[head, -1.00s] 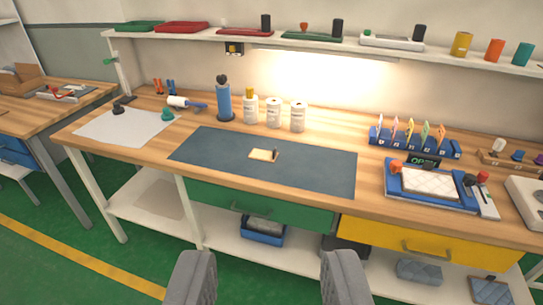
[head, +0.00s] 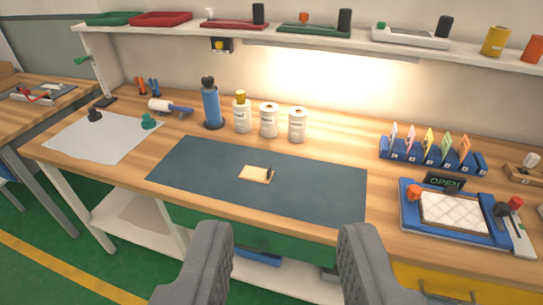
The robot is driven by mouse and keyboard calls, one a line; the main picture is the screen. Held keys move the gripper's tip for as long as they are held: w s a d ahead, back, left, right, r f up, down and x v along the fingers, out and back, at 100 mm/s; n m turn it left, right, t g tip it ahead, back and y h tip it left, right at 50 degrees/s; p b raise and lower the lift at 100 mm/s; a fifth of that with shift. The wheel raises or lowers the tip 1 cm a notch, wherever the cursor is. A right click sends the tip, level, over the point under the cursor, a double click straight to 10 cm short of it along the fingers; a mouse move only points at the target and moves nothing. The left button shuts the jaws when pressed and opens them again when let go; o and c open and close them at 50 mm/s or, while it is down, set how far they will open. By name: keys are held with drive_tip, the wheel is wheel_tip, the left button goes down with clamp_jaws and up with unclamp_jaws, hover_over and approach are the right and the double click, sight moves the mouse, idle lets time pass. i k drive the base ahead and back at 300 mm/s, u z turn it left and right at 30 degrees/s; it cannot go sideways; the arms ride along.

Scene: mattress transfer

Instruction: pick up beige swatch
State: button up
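The beige swatch (head: 255,174) is a small flat rectangle lying on the dark blue-grey mat (head: 310,190) on the workbench. A small dark upright piece (head: 270,174) stands at its right end. My gripper (head: 290,265) is open and empty, its two grey fingers wide apart at the bottom of the head view. It is in front of the bench's near edge, short of the swatch. Nothing hides the swatch.
A blue bottle (head: 211,106) and several white containers stand behind the mat. A white sheet (head: 100,138) lies to the left. A blue-framed tray with a quilted pad (head: 452,212) and a swatch rack (head: 432,155) are at right. A shelf (head: 300,35) runs above.

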sight(252, 174)
drive_tip(key=i, duration=1)
drive_tip(key=u, duration=0.1)
